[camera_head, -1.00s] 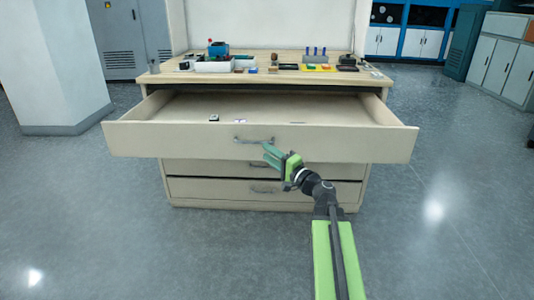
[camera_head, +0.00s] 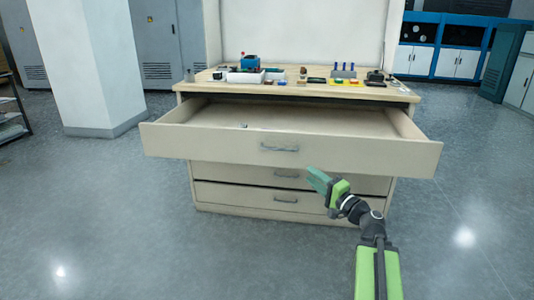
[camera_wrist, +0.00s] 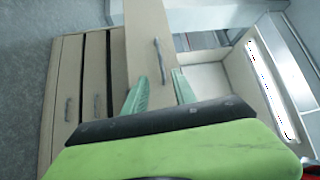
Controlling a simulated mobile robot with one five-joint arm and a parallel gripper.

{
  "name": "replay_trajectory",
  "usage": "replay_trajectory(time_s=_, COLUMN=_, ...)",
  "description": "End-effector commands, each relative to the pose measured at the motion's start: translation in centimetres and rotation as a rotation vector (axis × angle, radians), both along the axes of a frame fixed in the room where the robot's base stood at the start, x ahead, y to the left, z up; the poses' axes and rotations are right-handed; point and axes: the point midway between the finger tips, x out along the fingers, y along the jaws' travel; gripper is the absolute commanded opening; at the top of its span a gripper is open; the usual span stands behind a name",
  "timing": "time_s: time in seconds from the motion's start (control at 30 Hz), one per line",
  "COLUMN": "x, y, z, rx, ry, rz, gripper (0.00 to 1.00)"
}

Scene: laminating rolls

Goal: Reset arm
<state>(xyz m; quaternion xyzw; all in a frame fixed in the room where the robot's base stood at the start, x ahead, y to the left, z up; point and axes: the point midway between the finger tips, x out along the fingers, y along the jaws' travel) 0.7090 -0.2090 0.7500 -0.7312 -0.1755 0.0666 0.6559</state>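My gripper (camera_head: 318,180) is in front of the wooden drawer cabinet, a little below and to the right of the top drawer's handle (camera_head: 279,149). In the wrist view my gripper (camera_wrist: 160,88) shows its two green fingers spread apart with nothing between them. The top drawer (camera_head: 350,157) is pulled far out. Its handle also shows in the wrist view (camera_wrist: 161,60), beyond the fingers and apart from them. A small item (camera_head: 243,126) lies inside the open drawer.
The cabinet top (camera_head: 210,77) carries several small parts, including a blue device (camera_head: 251,62) and a black item (camera_head: 375,77). The lower drawers (camera_head: 240,198) are shut. A white pillar (camera_head: 85,65) stands at left. The floor around my arm is clear.

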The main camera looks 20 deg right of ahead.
Motion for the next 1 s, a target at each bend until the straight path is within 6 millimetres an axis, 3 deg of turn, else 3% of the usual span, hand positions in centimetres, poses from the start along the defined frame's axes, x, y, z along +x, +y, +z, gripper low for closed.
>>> replay_trajectory(time_s=0.07, x=0.1, y=0.2, z=0.0, rx=0.000, ry=0.000, rz=0.002, gripper=0.33)
replay_trajectory(time_s=0.17, x=1.0, y=3.5, z=0.0, rx=0.000, ry=0.000, rz=0.053, gripper=0.33)
replay_trajectory(time_s=0.27, x=2.5, y=10.5, z=-0.2, rx=-0.012, ry=0.006, rz=0.156, gripper=0.33)
replay_trajectory(time_s=0.3, x=2.9, y=13.8, z=-1.0, rx=-0.052, ry=0.026, rz=0.205, gripper=0.33)
replay_trajectory(time_s=0.37, x=2.9, y=18.8, z=-3.0, rx=-0.143, ry=0.069, rz=0.288, gripper=0.33)
replay_trajectory(time_s=0.4, x=2.6, y=21.9, z=-4.6, rx=-0.214, ry=0.103, rz=0.351, gripper=0.33)
replay_trajectory(time_s=0.5, x=0.6, y=28.9, z=-9.6, rx=-0.428, ry=0.209, rz=0.516, gripper=0.33)
replay_trajectory(time_s=0.6, x=-2.8, y=33.1, z=-15.7, rx=-0.688, ry=0.355, rz=0.681, gripper=0.33)
replay_trajectory(time_s=0.67, x=-4.7, y=33.6, z=-18.9, rx=-0.829, ry=0.448, rz=0.749, gripper=0.33)
replay_trajectory(time_s=0.77, x=-7.3, y=32.2, z=-22.6, rx=-1.022, ry=0.596, rz=0.814, gripper=0.33)
replay_trajectory(time_s=0.9, x=-10.0, y=27.5, z=-25.6, rx=-1.228, ry=0.809, rz=0.833, gripper=0.33)
replay_trajectory(time_s=1.0, x=-11.8, y=23.4, z=-26.6, rx=-1.343, ry=0.971, rz=0.815, gripper=0.33)
